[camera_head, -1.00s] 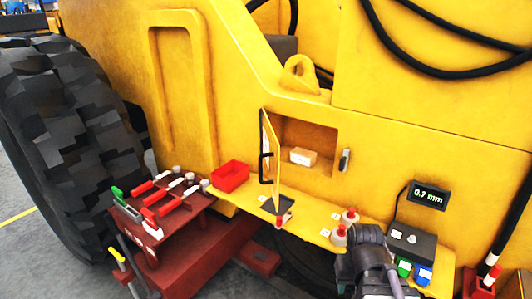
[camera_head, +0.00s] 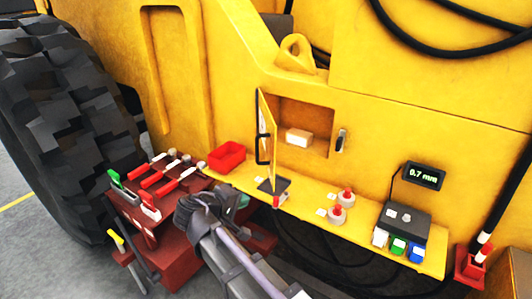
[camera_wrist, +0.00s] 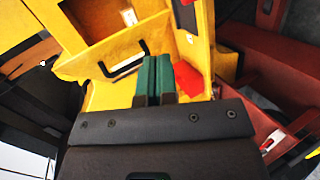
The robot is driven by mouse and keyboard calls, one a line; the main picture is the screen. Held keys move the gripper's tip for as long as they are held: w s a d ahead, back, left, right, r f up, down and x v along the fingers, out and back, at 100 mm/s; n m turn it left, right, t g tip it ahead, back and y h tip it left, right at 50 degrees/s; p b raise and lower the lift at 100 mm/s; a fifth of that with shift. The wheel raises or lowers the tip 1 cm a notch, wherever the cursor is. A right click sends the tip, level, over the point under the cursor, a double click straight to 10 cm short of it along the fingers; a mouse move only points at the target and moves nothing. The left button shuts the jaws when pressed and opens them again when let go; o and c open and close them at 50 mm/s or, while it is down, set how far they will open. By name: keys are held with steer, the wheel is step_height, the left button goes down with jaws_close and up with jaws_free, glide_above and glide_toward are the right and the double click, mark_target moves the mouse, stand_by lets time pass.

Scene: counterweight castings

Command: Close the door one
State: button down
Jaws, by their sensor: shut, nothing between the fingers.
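Door one (camera_head: 270,125) is a small yellow panel on the machine's side. It stands open, swung outward and seen nearly edge-on at the left of a square recess (camera_head: 313,116). Its black bar handle (camera_head: 261,150) is on the door's left face; the handle also shows in the wrist view (camera_wrist: 125,62), just left of the fingertips. My gripper (camera_head: 242,201) is below and left of the door, in front of the shelf, apart from the handle in the head view. In the wrist view its teal fingers (camera_wrist: 155,75) are together and empty.
A pale box (camera_head: 299,138) sits in the recess, with a latch (camera_head: 341,140) to its right. A red tray (camera_head: 227,156), dark block (camera_head: 273,186) and red-topped pieces (camera_head: 336,214) stand on the yellow shelf (camera_head: 306,199). A tool stand (camera_head: 154,188) is at left.

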steer(key=w+a+r+n+t+h, duration=0.1)
steer(key=w+a+r+n+t, duration=0.15)
steer(key=r+t, duration=0.35)
steer(key=g, duration=0.1)
glide_toward(273, 149)
steer(key=w+a, duration=0.1)
steer(key=w, duration=0.3)
steer(key=shift+m+h, duration=0.3)
steer(key=shift+m, duration=0.05)
steer(key=shift+w+d+r, duration=0.1)
steer(key=shift+w+d, duration=0.15)
steer(key=shift+d, duration=0.45)
steer(key=shift+w+d, duration=0.2)
steer(key=shift+d, duration=0.5)
steer(key=shift+w+d+r, duration=0.1)
steer(key=shift+w+d, duration=0.15)
steer(key=shift+d, duration=0.4)
